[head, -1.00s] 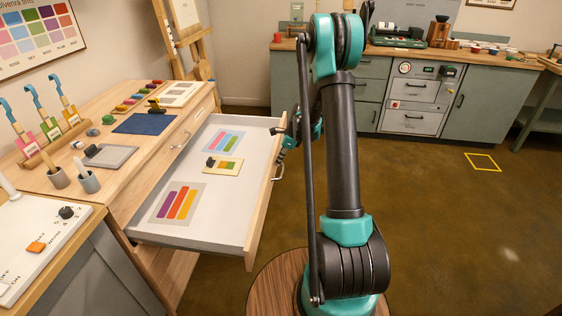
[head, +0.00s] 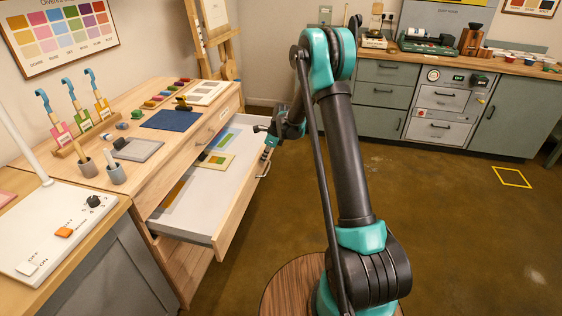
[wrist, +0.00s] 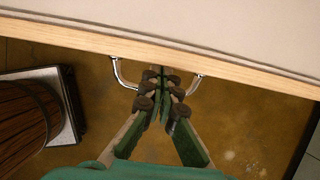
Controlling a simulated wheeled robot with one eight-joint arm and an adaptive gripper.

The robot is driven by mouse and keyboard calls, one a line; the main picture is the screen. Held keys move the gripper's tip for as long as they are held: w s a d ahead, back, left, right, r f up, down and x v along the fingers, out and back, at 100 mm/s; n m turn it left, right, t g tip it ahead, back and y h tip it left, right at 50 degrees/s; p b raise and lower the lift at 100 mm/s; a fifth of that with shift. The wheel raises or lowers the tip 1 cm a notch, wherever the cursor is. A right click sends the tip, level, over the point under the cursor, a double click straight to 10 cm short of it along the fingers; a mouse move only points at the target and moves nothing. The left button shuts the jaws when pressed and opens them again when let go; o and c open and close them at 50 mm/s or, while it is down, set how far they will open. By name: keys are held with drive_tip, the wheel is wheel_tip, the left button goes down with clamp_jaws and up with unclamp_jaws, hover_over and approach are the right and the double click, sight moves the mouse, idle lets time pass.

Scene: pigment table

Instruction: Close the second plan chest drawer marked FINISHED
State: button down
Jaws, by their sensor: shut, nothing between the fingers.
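The open drawer (head: 185,222) of the wooden plan chest sticks out partway in the head view, with colour swatch cards inside. Its front edge (wrist: 235,70) runs across the wrist view, with a metal handle (wrist: 196,84) below it. My gripper (wrist: 162,78) is shut and empty at the drawer front, between the two ends of the handle. In the head view my gripper (head: 270,143) is at the drawer's far front side, partly hidden by my arm. I cannot tell whether the fingers touch the front. No FINISHED label is readable.
The chest top (head: 122,190) holds a blue cloth (head: 171,120), brushes in a rack, cups and pigment blocks. A white control panel (head: 60,232) stands at the near left. Open floor (head: 440,215) lies to the right, before the green cabinets (head: 380,98).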

drive_tip(key=w+a, duration=0.2)
drive_tip(key=a, duration=0.5)
drive_tip(key=w+a, duration=0.2)
drive_tip(key=a, duration=0.5)
drive_tip(key=w+a, duration=0.3)
drive_tip(key=a, duration=0.4)
